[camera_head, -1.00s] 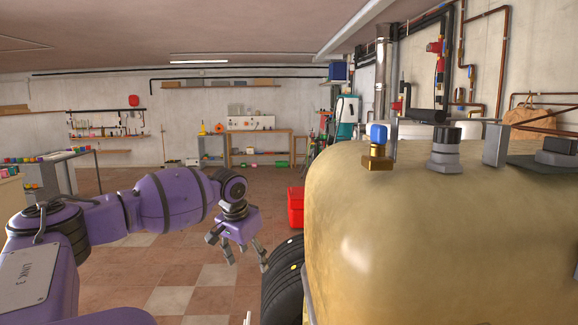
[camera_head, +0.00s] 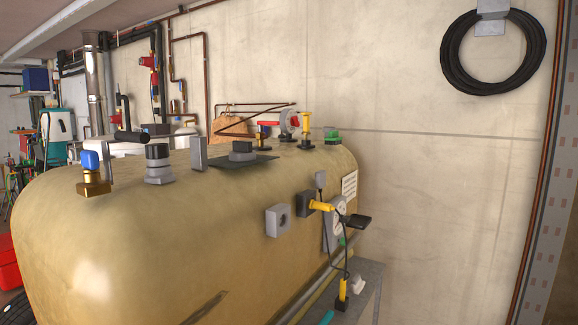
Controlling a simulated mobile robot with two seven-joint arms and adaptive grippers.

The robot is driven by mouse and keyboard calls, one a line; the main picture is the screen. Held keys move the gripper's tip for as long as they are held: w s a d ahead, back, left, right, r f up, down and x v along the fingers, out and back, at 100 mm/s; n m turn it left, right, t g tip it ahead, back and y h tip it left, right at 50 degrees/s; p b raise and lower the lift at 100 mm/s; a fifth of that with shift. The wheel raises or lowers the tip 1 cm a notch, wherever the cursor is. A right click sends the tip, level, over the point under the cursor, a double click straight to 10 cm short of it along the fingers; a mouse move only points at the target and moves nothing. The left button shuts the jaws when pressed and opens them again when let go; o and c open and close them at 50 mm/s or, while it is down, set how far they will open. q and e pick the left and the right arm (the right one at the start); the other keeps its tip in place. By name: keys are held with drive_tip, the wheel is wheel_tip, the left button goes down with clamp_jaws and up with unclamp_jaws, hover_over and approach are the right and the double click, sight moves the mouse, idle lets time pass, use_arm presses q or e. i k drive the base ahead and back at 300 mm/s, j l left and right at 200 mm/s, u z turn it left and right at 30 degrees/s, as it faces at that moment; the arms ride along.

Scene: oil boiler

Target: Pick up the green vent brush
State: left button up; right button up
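I cannot make out a green vent brush for certain. A small green-topped piece (camera_head: 332,136) sits on the far right end of the tan oil tank (camera_head: 130,250). It is too small to tell whether it is a brush or a cap. A teal item (camera_head: 327,317) shows at the bottom edge, on a grey bench beside the tank, mostly cut off. Neither of my grippers is in view.
The tank fills the left and middle, with a blue-topped brass valve (camera_head: 93,172) and other fittings on top. Yellow plugs and cables (camera_head: 325,208) hang at its right end. A black hose coil (camera_head: 490,50) hangs on the wall.

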sight(332, 138)
drive_tip(key=i+l+z, duration=0.3)
drive_tip(key=z, duration=0.2)
drive_tip(key=i+l+z, duration=0.45)
drive_tip(key=i+l, duration=0.15)
drive_tip(key=i, duration=0.25)
drive_tip(key=i+l, duration=0.15)
drive_tip(key=i, duration=0.3)
drive_tip(key=i+l, duration=0.15)
drive_tip(key=i, duration=0.25)
